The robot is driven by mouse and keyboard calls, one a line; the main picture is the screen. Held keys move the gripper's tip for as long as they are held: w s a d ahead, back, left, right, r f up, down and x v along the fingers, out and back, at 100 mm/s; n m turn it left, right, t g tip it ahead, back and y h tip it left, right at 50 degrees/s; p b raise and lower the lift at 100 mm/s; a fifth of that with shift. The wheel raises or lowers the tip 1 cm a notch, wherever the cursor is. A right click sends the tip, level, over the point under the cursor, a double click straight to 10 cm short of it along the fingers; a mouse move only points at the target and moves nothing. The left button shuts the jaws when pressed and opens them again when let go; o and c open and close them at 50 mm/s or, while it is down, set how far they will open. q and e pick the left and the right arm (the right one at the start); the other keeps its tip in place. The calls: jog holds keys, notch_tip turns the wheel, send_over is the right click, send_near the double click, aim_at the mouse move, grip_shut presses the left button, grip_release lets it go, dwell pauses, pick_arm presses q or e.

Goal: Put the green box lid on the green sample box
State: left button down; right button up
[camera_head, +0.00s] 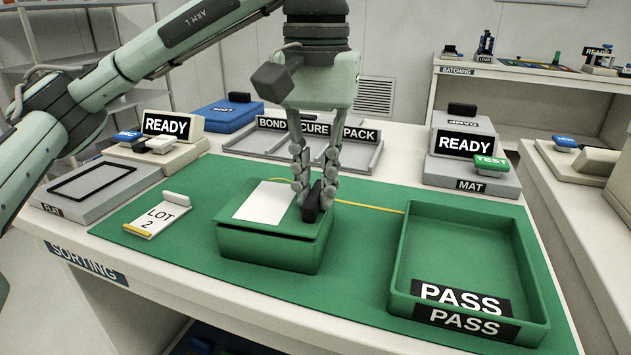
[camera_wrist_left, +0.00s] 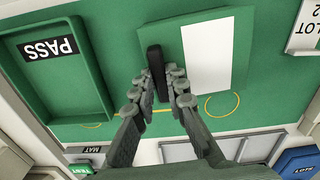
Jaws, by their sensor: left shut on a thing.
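The green box lid (camera_head: 235,231) has a white label (camera_head: 264,203) and a black handle (camera_head: 311,205). It lies over the top of the green sample box (camera_head: 265,252) on the green mat. I cannot tell whether it sits fully down. My left gripper (camera_head: 314,196) comes from above, its fingers shut on the black handle. In the left wrist view, the handle (camera_wrist_left: 155,62) stands between the fingertips (camera_wrist_left: 160,92), with the lid's white label (camera_wrist_left: 207,55) beside it. The box's inside is hidden under the lid. My right gripper is not in view.
A green PASS tray (camera_head: 402,254) stands right of the box on the green mat (camera_head: 170,255). A LOT 2 card (camera_head: 158,217) lies to the left. A grey divided tray (camera_head: 362,158) stands behind, with READY units (camera_head: 464,150) on the right. Bare mat separates box and tray.

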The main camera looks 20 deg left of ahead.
pick_arm(q)
jog(key=shift+f, duration=0.1)
dwell(0.3)
jog(key=shift+f, duration=0.3)
jog(key=c, duration=1.5)
grip_release()
jog(key=shift+o, duration=0.2)
jog(key=shift+r, duration=0.15)
notch_tip(320, 180, up, 12)
